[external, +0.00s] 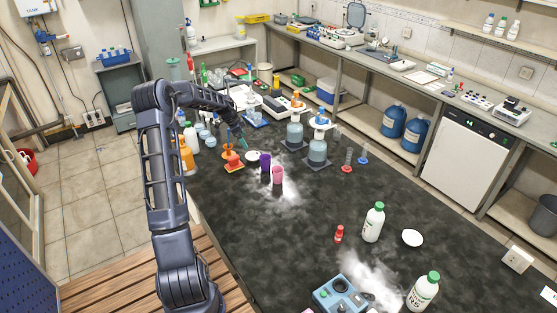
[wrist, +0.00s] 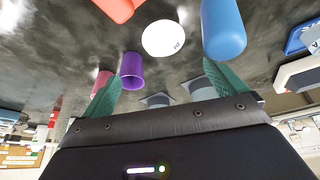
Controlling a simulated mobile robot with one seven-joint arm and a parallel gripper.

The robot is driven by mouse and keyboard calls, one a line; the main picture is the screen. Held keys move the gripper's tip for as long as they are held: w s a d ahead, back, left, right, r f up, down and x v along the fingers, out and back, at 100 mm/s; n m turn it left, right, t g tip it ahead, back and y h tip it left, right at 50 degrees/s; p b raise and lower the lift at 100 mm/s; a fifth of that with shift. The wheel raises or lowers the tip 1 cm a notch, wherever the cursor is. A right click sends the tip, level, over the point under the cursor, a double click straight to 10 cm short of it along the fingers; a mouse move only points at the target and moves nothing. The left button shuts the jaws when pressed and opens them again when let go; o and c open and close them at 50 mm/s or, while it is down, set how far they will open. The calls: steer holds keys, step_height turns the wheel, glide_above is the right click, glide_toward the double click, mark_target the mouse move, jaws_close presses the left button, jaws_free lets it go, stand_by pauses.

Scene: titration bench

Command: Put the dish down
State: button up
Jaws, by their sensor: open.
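A small white round dish (external: 252,156) lies flat on the dark bench top, close to my gripper (external: 242,143). In the wrist view the dish (wrist: 163,38) shows whole, with a small dark mark near its edge. My gripper's two green fingers (wrist: 162,68) are spread wide, with nothing between them. The dish lies beyond the fingertips, apart from them. A second white dish (external: 412,237) lies at the right of the bench, beside a white bottle with a green cap (external: 373,222).
A purple cup (external: 265,162) and a pink cup (external: 278,175) stand close to the dish. An orange-red item (external: 235,161) is on its left. Grey-blue bottles (external: 294,134) stand behind to the right. The bench middle has free room.

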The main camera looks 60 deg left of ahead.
steer(key=w+d+r, duration=0.1)
steer(key=d+r, duration=0.3)
steer(key=d, duration=0.3)
steer(key=w+d+r+g+y, duration=0.1)
steer(key=d+r, duration=0.2)
steer(key=d, duration=0.4)
steer(key=w+d+r, duration=0.2)
steer(key=d+r, duration=0.2)
steer(key=d, duration=0.3)
steer(key=s+d+r+n+y, duration=0.1)
steer(key=s+d+r, duration=0.25)
steer(key=d, duration=0.55)
steer(key=s+d+r+y, duration=0.1)
steer(key=s+d+r, duration=0.3)
steer(key=d, duration=0.6)
steer(key=s+d+r+n, duration=0.2)
steer(key=s+d+r, duration=0.3)
steer(key=s+d, duration=0.7)
steer(key=s+d+f, duration=0.1)
steer(key=s+d, duration=0.3)
steer(key=s, duration=0.2)
steer(key=s+d+f+n+t+h, duration=0.1)
steer(key=s+d, duration=0.3)
steer(key=s, duration=0.3)
steer(key=shift+f+t, duration=0.3)
steer(key=shift+f, duration=0.1)
